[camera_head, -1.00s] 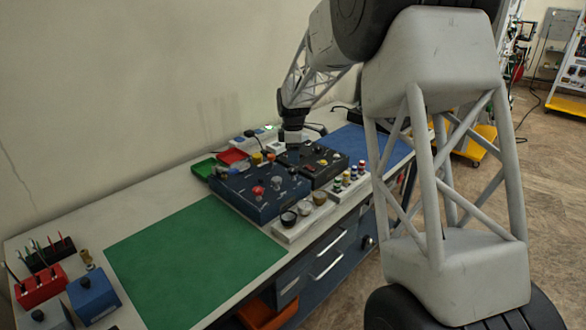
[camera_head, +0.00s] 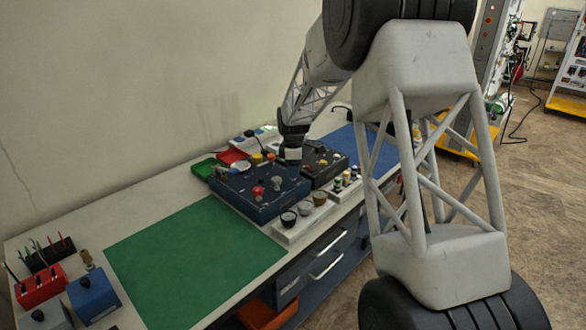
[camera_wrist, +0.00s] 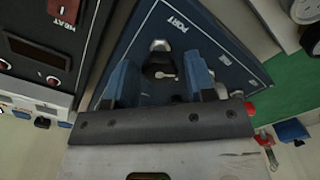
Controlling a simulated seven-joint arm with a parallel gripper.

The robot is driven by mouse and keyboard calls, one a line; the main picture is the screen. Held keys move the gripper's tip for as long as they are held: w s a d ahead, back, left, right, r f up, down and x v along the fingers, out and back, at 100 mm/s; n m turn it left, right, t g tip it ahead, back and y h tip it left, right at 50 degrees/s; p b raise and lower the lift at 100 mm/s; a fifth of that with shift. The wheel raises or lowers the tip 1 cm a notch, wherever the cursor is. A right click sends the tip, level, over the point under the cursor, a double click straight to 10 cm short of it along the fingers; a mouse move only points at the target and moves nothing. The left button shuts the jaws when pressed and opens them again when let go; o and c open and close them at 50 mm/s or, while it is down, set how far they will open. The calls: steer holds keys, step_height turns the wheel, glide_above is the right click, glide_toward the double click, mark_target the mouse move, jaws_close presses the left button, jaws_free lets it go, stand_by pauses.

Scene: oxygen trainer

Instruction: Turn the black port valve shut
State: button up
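The blue panel (camera_wrist: 228,52) fills the middle of the wrist view, with the word PORT printed on it. A black valve knob (camera_wrist: 160,68) with a pale pointer sits on it near that label, partly hidden by my gripper. My gripper (camera_wrist: 160,78) is open, with one blue finger to each side of the knob; I cannot tell whether they touch it. In the head view my gripper (camera_head: 291,160) is low over the back right of the blue panel (camera_head: 262,206), and the black knob cannot be made out there.
A metal fitting (camera_wrist: 160,45) is just beyond the knob. A dark panel (camera_wrist: 40,50) marked HEAT adjoins on the left in the wrist view. A red knob (camera_head: 258,190) and a grey knob (camera_head: 277,182) stand on the blue panel. The green mat (camera_head: 195,255) is clear.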

steer(key=c, duration=0.7)
steer(key=shift+m, duration=0.3)
steer(key=m, duration=1)
steer(key=shift+m, duration=0.3)
steer(key=m, duration=1.2)
steer(key=shift+m, duration=0.4)
